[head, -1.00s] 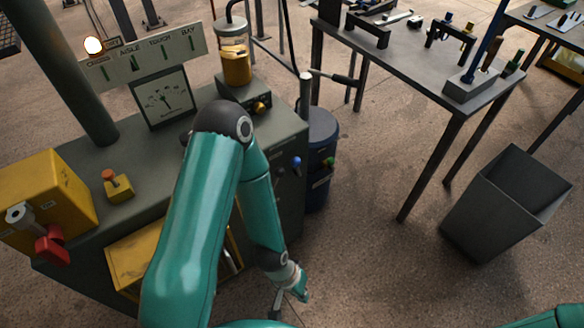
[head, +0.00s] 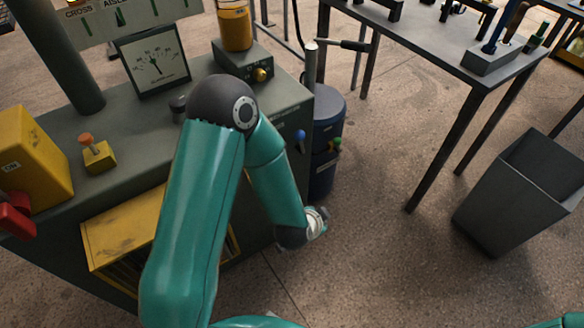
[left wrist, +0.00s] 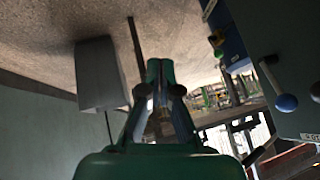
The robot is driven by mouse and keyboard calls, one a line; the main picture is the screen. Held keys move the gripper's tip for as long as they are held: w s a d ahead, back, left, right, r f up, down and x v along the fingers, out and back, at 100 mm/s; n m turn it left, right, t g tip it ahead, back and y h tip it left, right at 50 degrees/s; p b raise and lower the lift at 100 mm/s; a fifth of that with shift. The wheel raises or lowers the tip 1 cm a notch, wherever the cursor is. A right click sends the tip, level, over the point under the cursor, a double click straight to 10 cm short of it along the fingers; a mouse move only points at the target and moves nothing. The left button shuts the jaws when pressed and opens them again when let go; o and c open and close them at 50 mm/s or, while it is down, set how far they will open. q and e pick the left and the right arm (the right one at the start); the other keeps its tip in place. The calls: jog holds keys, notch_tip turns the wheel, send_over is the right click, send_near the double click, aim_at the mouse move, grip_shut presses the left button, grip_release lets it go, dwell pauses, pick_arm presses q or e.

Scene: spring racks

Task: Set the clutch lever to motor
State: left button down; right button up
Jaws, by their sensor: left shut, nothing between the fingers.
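A lever with a blue ball knob (head: 300,136) sits on the right side face of the dark green console (head: 290,107). I cannot read which lever is the clutch. In the left wrist view a blue knob on a metal rod (left wrist: 286,102) stands out from the console panel at the right, with a second dark knob (left wrist: 316,90) at the edge. My left gripper (left wrist: 160,68) is shut and empty, apart from the knobs and to their left. In the head view its wrist is beside the console, below the blue knob, and the fingers are mostly hidden. My right gripper is out of view.
A blue drum (head: 328,110) stands just behind the console's right side. A work table (head: 440,60) and a grey bin (head: 520,195) are at the right. The floor between is clear.

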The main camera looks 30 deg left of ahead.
pick_arm(q)
jog(key=w+a+r+m+t+y+b, duration=0.4)
jog(key=a+r+m+y+b, duration=0.3)
jog(key=a+y+b, duration=0.3)
jog(key=a+b, duration=0.1)
jog(key=b, duration=0.3)
jog(key=shift+w+m+t, duration=0.2)
jog(key=shift+m+t, duration=0.2)
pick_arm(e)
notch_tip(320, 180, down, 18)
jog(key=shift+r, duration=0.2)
pick_arm(q)
jog(key=shift+f, duration=0.1)
jog(key=b+x, duration=0.2)
jog(key=x, duration=0.8)
jog(key=shift+b, duration=0.4)
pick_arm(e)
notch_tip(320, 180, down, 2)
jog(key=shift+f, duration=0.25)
pick_arm(q)
jog(key=shift+d, duration=0.1)
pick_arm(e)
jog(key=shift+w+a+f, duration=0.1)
